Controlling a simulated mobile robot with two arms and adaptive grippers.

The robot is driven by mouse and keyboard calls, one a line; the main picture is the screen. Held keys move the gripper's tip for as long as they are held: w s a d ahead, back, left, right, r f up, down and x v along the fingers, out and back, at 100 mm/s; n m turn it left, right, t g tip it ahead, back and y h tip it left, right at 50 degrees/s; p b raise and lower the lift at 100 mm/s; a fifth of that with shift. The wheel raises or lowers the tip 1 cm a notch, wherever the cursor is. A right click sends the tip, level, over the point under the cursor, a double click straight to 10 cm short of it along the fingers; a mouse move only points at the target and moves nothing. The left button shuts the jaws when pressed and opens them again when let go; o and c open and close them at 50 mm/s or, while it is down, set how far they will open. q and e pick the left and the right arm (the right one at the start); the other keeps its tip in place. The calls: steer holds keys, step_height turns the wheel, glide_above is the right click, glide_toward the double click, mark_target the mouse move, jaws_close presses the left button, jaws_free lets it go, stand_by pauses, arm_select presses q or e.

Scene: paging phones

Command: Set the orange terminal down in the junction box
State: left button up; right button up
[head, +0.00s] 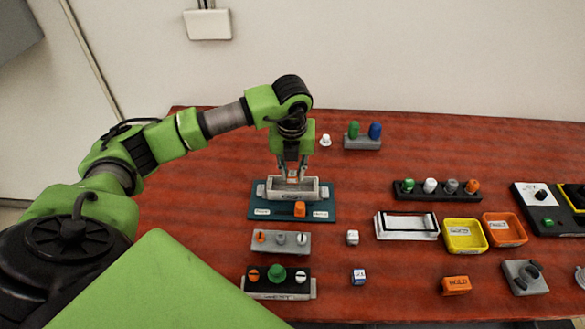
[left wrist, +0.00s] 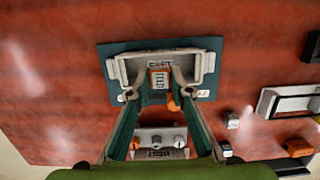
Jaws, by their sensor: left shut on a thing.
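The junction box is a light grey open box (head: 278,194) on a teal plate (head: 258,206); it also shows in the left wrist view (left wrist: 117,72). My left gripper (head: 293,175) points down at the box from above. In the left wrist view, its fingers (left wrist: 159,90) are shut on the orange terminal (left wrist: 159,78), a small block with a pale printed face. The terminal appears within the box outline; whether it touches the floor cannot be told. My right gripper is not in view.
An orange knob (head: 300,209) stands on the plate just in front of the box. A grey switch panel (head: 270,249) and a black panel with a green button (head: 275,274) lie nearer. Yellow (head: 464,247) and orange (head: 504,242) trays are to the right. Table left of the plate is clear.

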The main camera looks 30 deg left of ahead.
arm_select(q)
steer(key=shift+f, duration=0.15)
steer(key=shift+f, duration=0.1)
stand_by(0.7)
steer(key=shift+f+b, duration=0.15)
steer(key=shift+b, duration=0.25)
steer(key=shift+f, duration=0.15)
steer(key=shift+f+b, duration=0.95)
steer(key=shift+f, duration=0.05)
steer(key=shift+f, duration=0.1)
stand_by(0.4)
